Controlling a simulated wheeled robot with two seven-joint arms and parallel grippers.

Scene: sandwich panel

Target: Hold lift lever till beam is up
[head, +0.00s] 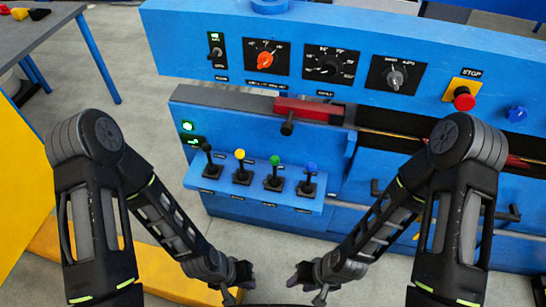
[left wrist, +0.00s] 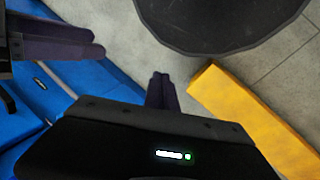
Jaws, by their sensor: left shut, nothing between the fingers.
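Four small levers stand in a row on a blue shelf (head: 255,190) of the machine: a black-knobbed lever (head: 207,160), a yellow one (head: 240,166), a green one (head: 274,172) and a blue one (head: 309,178). Their labels are too small to read, so I cannot tell which is the lift lever. A long blue beam (head: 205,15) with dials spans the machine above. My left gripper (head: 246,276) is low in front of the shelf, apart from the levers; its fingers are together and empty in the left wrist view (left wrist: 161,92). My right gripper (head: 296,280) is beside it, fingers together and empty.
A red stop button (head: 463,99) and a blue button (head: 517,113) sit at the panel's right. Green lights (head: 187,127) glow left of the levers. A red block (head: 308,109) with a black handle is above the shelf. A yellow floor piece (head: 165,275) lies at lower left.

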